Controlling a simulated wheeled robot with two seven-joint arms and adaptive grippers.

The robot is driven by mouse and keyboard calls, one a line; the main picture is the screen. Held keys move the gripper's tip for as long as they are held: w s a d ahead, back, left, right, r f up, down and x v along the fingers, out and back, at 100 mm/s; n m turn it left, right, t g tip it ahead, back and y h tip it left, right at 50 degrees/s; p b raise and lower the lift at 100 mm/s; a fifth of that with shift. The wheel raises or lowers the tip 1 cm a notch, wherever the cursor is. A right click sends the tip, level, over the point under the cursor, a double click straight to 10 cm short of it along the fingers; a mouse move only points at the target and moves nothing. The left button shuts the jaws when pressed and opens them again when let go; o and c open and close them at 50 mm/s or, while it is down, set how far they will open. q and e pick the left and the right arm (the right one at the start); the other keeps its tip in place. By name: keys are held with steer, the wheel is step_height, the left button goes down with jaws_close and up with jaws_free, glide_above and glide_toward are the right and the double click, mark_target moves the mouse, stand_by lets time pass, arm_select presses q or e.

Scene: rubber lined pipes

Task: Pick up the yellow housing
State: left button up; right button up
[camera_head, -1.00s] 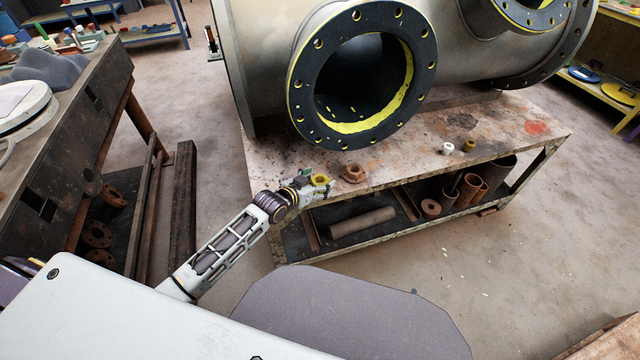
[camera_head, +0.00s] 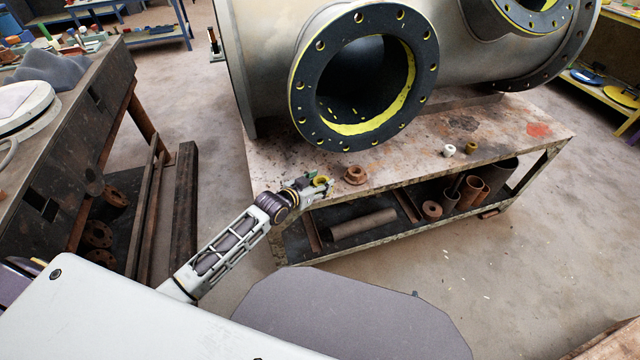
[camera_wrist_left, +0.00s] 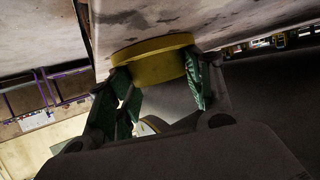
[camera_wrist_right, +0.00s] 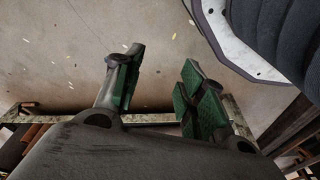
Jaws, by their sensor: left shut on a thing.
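The yellow housing (camera_head: 321,181) is at the front left edge of the workbench, in the grip of my left gripper (camera_head: 318,185). In the left wrist view the housing (camera_wrist_left: 152,62) is a round yellow piece between the green finger pads of the left gripper (camera_wrist_left: 160,85). It is close to the bench surface; I cannot tell if it still touches it. The fingers hide part of it in the head view. My right gripper (camera_wrist_right: 155,85) shows only in the right wrist view, with its green fingers apart and nothing between them.
A rusty flanged part (camera_head: 355,174) lies just right of the housing. A white ring (camera_head: 449,150) and a small brass-coloured piece (camera_head: 471,148) stand further right on the workbench (camera_head: 410,160). The large flanged pipe (camera_head: 310,110) looms behind. Pipe pieces (camera_head: 362,222) fill the lower shelf.

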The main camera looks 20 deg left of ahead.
mark_target(317, 177)
arm_select(q)
steer(key=shift+r, duration=0.2)
steer(key=shift+r, duration=0.2)
steer(key=shift+r+p, duration=0.4)
steer(key=shift+r, duration=1.1)
steer(key=shift+s+a+f, duration=0.15)
steer(key=shift+s, duration=0.2)
steer(key=s+a+p, duration=0.1)
steer(key=s+a, duration=0.2)
steer(key=s, duration=0.5)
steer(key=s+a+p, duration=0.2)
steer(key=s+a, duration=0.1)
steer(key=s, duration=0.5)
arm_select(e)
steer(key=s+d+f, duration=0.3)
steer(key=d+f, duration=0.1)
steer(key=f, duration=0.6)
steer(key=shift+s+t, duration=0.3)
steer(key=shift+s, duration=0.1)
steer(key=shift+w+r, duration=0.15)
